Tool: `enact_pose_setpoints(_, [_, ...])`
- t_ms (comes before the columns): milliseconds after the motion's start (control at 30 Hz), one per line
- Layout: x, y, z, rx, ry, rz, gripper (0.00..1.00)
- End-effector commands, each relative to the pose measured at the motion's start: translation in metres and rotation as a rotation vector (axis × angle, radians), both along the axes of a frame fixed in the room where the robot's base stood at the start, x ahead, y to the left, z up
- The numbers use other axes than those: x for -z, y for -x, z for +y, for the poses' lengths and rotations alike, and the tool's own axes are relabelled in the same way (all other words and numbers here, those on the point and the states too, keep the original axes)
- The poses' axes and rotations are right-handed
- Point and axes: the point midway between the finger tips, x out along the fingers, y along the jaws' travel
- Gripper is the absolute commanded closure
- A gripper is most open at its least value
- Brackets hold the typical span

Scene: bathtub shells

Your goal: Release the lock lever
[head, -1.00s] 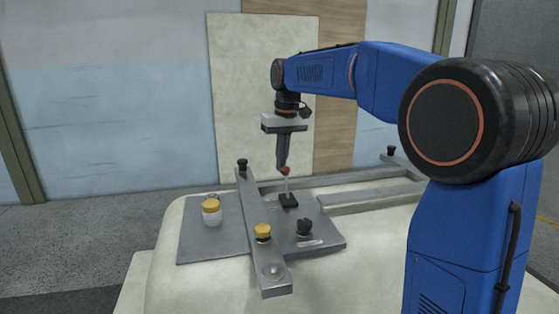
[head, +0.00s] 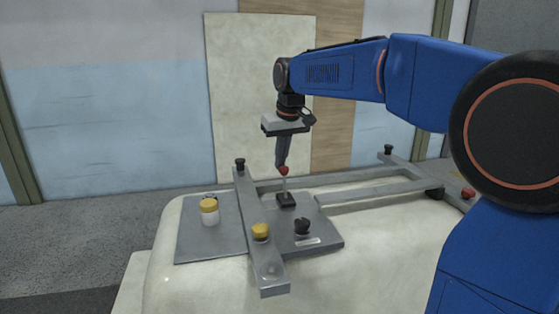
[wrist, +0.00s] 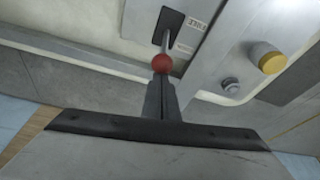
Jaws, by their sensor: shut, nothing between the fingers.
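The lock lever (head: 285,184) is a thin pale rod with a red ball knob (head: 284,170), rising nearly upright from a black base (head: 286,199) on a grey plate. My gripper (head: 282,166) points down at the knob with its fingers closed together. The wrist view shows the red knob (wrist: 162,63) right at the closed fingertips (wrist: 162,78), with the rod (wrist: 166,42) running to its black slot (wrist: 170,31). The fingers are not around the knob. Whether they touch it is unclear.
A grey bar (head: 258,245) crosses the plate (head: 205,240) left of the lever. Grey rails (head: 370,193) run right, with a red button (head: 468,193) beyond.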

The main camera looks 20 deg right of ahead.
Motion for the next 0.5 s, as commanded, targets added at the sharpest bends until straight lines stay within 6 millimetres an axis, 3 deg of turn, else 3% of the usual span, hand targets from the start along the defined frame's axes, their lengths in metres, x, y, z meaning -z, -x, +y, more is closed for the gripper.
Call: enact_pose_setpoints(500, [-0.008, 0.05, 0.0, -0.002, -0.001, -0.394, 1.0])
